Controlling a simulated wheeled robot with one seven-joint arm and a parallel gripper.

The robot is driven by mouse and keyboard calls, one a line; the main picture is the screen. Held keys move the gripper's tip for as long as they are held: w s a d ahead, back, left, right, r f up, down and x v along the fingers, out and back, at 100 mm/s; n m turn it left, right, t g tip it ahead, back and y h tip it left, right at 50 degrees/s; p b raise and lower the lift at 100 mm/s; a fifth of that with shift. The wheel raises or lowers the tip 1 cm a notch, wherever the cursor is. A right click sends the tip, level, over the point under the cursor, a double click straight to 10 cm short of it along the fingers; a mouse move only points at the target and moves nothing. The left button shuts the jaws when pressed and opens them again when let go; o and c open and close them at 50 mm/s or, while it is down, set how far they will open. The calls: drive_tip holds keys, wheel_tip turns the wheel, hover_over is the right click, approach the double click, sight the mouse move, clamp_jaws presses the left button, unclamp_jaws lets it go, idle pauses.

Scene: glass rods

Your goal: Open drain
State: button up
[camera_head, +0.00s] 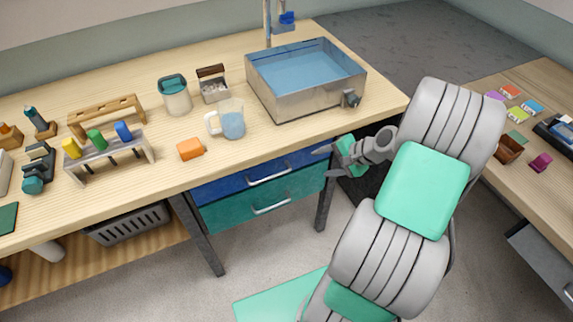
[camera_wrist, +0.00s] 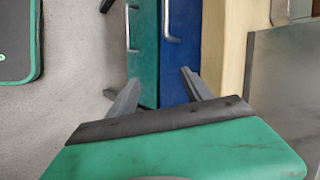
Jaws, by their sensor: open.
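The metal basin (camera_head: 290,98) stands on the bench's right part and holds blue water (camera_head: 305,72). A small grey drain fitting (camera_head: 351,98) sticks out near the basin's front right corner. I cannot tell from its look whether it is open or shut. My gripper (camera_head: 326,161) is open and empty, in front of the bench edge and lower than the fitting, apart from it. In the wrist view my gripper (camera_wrist: 160,82) points toward the drawer fronts; the basin's grey side (camera_wrist: 285,95) shows at the right, and the fitting does not show.
Blue drawer (camera_head: 262,172) and teal drawer (camera_head: 265,203) with bar handles sit under the bench. A jug (camera_head: 231,122) and an orange block (camera_head: 190,149) stand left of the basin. A tap (camera_head: 267,20) rises behind it. A side table (camera_head: 545,100) stands right.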

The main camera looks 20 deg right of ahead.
drive_tip(key=s+a+r+n+g+h+p, duration=0.1)
drive_tip(key=s+a+r+n+g+h, duration=0.1)
drive_tip(key=a+r+n, duration=0.3)
drive_tip(key=s+a+r+n+g+h, duration=0.1)
drive_tip(key=s+a+r+n+g, duration=0.1)
drive_tip(key=s+a+r+n, duration=0.3)
drive_tip(key=a+r, duration=0.3)
drive_tip(key=a, duration=0.2)
drive_tip(key=shift+a+h+p, duration=0.2)
drive_tip(key=shift+h+p, duration=0.2)
drive_tip(key=shift+f+n, duration=0.1)
drive_tip(key=shift+n, duration=0.3)
drive_tip(key=s+d+f+g, duration=0.1)
drive_tip(key=s+d+g, duration=0.1)
drive_tip(key=s, duration=0.3)
drive_tip(key=a+r+n+t+h, duration=0.1)
drive_tip(key=a+r+n+t, duration=0.1)
drive_tip(key=a+r, duration=0.3)
drive_tip(key=shift+s+a+n+p, duration=0.2)
drive_tip(key=shift+n+p, duration=0.1)
drive_tip(key=shift+p, duration=0.05)
